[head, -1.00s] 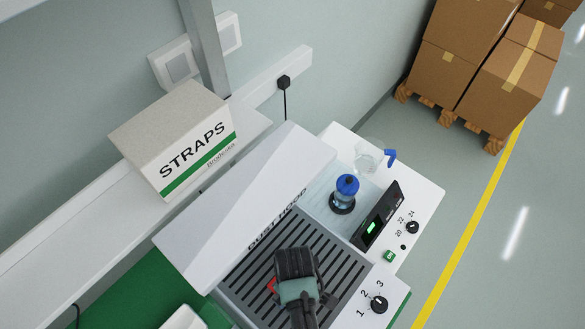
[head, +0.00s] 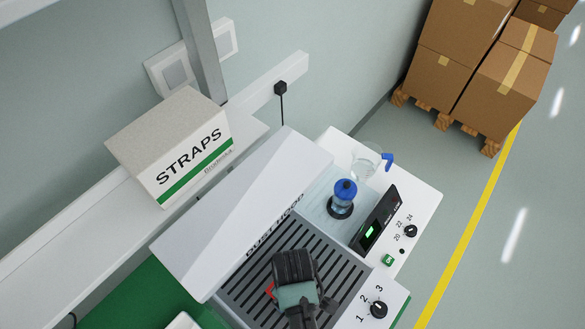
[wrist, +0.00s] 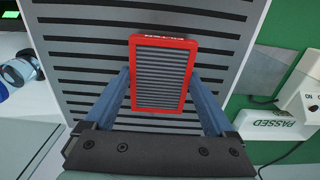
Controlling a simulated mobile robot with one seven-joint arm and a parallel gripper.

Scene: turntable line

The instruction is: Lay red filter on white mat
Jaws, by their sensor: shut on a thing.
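The red filter (wrist: 162,72) has a red frame and a grey pleated middle. In the wrist view it is between the two blue-grey fingers of my gripper (wrist: 160,88), which is shut on its sides. In the head view my gripper (head: 292,270) is over the dark slatted grille of the dust hood, and only a red edge of the filter (head: 270,290) shows beside it. I cannot tell whether the filter touches the grille. I cannot make out the white mat for certain in either view.
The hood's sloping white cover (head: 235,215) rises beside the grille (head: 320,255). A blue-capped bottle (head: 343,195) and a clear jug (head: 365,163) stand beyond it. A white PASSED piece (wrist: 272,125) is on the green surface. A STRAPS box (head: 175,145) sits on the wall ledge.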

